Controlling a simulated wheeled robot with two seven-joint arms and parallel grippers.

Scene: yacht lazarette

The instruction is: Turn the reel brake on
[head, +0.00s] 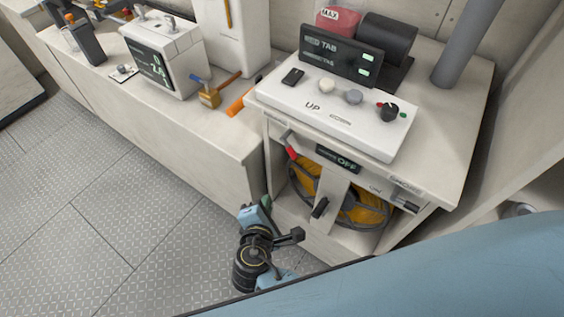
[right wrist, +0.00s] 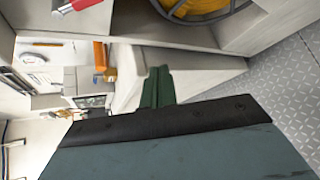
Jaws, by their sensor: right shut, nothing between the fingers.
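A red-handled lever (head: 291,149) sits on the upper left front of the reel cabinet (head: 455,140). Beside it a small dark display (head: 338,158) reads OFF; its smaller lettering is unreadable. Below, a yellow reel (head: 369,211) sits in the cabinet's opening, partly behind a white upright with a black handle (head: 320,208). My right gripper (head: 266,202) is shut and empty, low and left of the lever, apart from it. In the right wrist view its green fingers (right wrist: 157,88) are together; the red handle (right wrist: 84,4) shows at the top left. My left gripper is out of view.
On the cabinet top stand a white panel (head: 310,110) with knobs, a dark display box (head: 340,58) and a grey post (head: 468,45). A lower bench (head: 210,135) to the left holds tools and a white device (head: 165,55). Open metal floor (head: 90,210) lies left.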

